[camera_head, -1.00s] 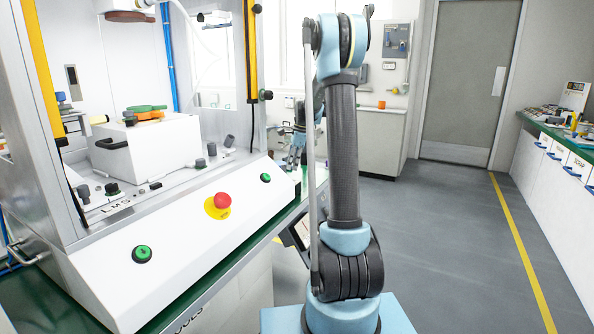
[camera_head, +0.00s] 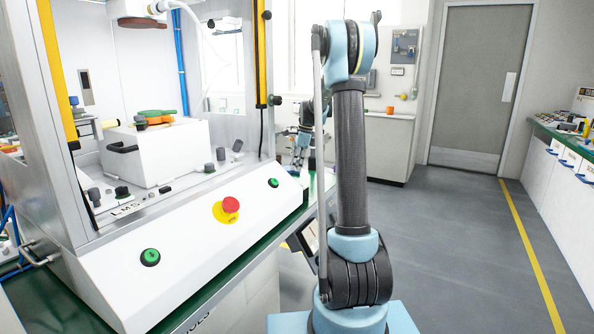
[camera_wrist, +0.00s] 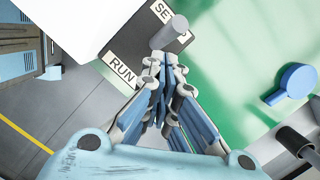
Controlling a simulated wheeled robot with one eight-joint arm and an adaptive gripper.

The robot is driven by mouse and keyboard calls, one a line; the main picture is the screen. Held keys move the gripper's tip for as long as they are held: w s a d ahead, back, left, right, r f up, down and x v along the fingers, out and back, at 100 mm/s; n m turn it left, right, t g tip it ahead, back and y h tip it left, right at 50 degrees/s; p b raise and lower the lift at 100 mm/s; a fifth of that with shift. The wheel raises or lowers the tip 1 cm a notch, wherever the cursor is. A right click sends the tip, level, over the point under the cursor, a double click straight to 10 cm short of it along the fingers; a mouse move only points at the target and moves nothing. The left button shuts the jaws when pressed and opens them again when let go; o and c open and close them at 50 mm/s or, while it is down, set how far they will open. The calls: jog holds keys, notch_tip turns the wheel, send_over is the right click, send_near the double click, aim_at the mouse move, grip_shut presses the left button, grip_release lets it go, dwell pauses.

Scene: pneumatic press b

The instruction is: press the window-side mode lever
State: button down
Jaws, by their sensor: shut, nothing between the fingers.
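In the wrist view a grey cylindrical lever (camera_wrist: 170,30) stands on a dark plate (camera_wrist: 130,52) marked RUN and SET. The frames do not show for sure that it is the window-side mode lever. My gripper (camera_wrist: 165,64) is shut and empty, its fingertips right by the lever's lower end in the picture; whether they touch it, I cannot tell. In the head view my gripper (camera_head: 303,140) is at the right end of the press, partly behind my own arm, and the lever cannot be made out there.
The press's white sloped panel (camera_head: 190,255) carries a red stop button (camera_head: 230,204) and green buttons. A blue knob (camera_wrist: 291,84) and a dark cylinder (camera_wrist: 295,141) are right of my gripper over the green bench top (camera_wrist: 220,75). Floor (camera_head: 450,230) at right is clear.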

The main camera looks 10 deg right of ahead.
jog(key=shift+d, duration=0.1)
jog(key=w+d+r, duration=0.1)
jog(key=w+r, duration=0.2)
jog(key=r, duration=0.8)
jog(key=shift+d, duration=0.4)
jog(key=s+d+f+n+t+h, duration=0.15)
jog(key=s+n, duration=0.75)
jog(key=s, duration=1.9)
jog(key=s+d+f+n, duration=0.1)
jog(key=s+f+n, duration=0.3)
jog(key=s+f, duration=0.5)
jog(key=s+f+n+h, duration=0.1)
jog(key=s+f+n, duration=0.4)
jog(key=s+f, duration=0.4)
jog(key=s, duration=0.4)
jog(key=shift+s+d+n+t, duration=0.3)
jog(key=shift+s+d+t, duration=0.05)
jog(key=shift+s, duration=0.05)
